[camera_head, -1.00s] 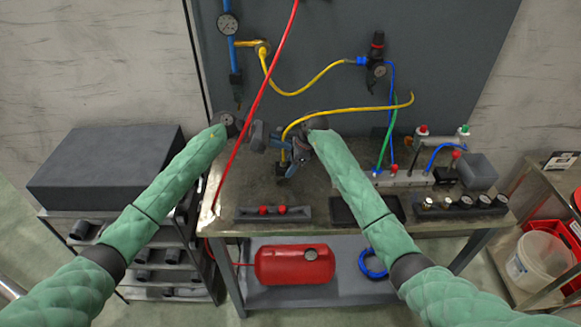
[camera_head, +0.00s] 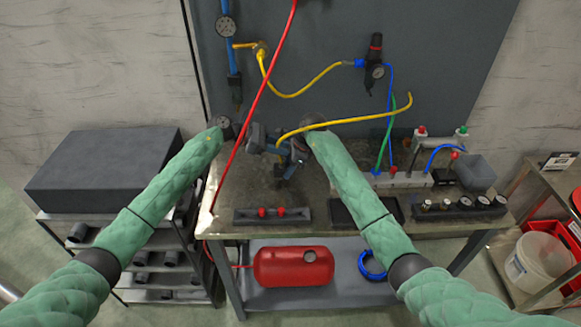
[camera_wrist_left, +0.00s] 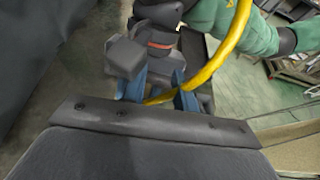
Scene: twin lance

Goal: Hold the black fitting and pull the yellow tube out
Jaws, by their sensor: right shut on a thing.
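The yellow tube (camera_head: 345,121) arcs over the bench from a free end at the right to the two grippers. In the left wrist view the yellow tube (camera_wrist_left: 229,48) curves down, and its lower part passes between my left gripper's blue fingers (camera_wrist_left: 158,92). These fingers stand apart, with no clear grip on the tube. My left gripper (camera_head: 267,143) is just left of the tube's near end in the head view. My right gripper (camera_head: 294,158) is shut close beside it, slightly lower. The black fitting is hidden or merges with the dark jaws there.
A red hose (camera_head: 255,107) hangs across in front of my left gripper. A manifold (camera_head: 400,180) with tubes stands right. A yellow hose (camera_head: 305,92) is on the back panel.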

